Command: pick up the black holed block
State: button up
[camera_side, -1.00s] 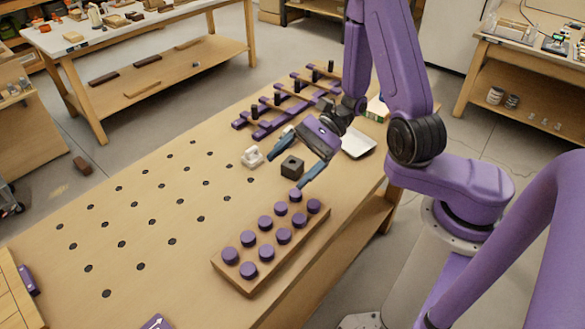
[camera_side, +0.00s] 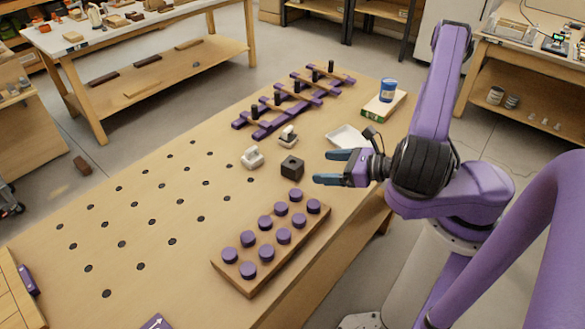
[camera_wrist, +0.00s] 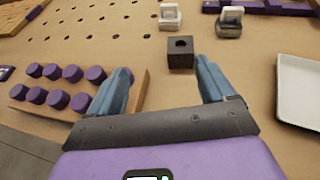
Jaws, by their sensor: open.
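The black holed block (camera_side: 292,167) stands on the bench, a small dark cube with a round hole in its top. In the wrist view the block (camera_wrist: 181,56) sits ahead of the fingertips, nearer the right finger. My gripper (camera_side: 330,167) is open and empty, to the right of the block in the side view and apart from it. Its two blue fingers show in the wrist view (camera_wrist: 163,75), spread wide with nothing between them. The block's hole faces up.
A wooden board with purple knobs (camera_side: 255,287) lies in front of the block. A white clip-like piece (camera_side: 252,158) and a grey one (camera_side: 288,136) stand behind it. A white tray (camera_side: 345,138), a blue can (camera_side: 388,90) and a purple rack with black pegs (camera_side: 270,128) stand further back.

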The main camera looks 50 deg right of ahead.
aim_at(292, 165)
jog(key=shift+s+d+f+m+h, duration=0.7)
jog(key=shift+s+m+h, duration=0.15)
jog(key=shift+m+h, duration=0.15)
jog(key=shift+x, duration=5.7)
jog(key=shift+d+x, duration=0.15)
jog(key=shift+x, duration=1.3)
jog(key=shift+d+x, duration=0.15)
jog(key=shift+x, duration=1.3)
jog(key=c, duration=1.1)
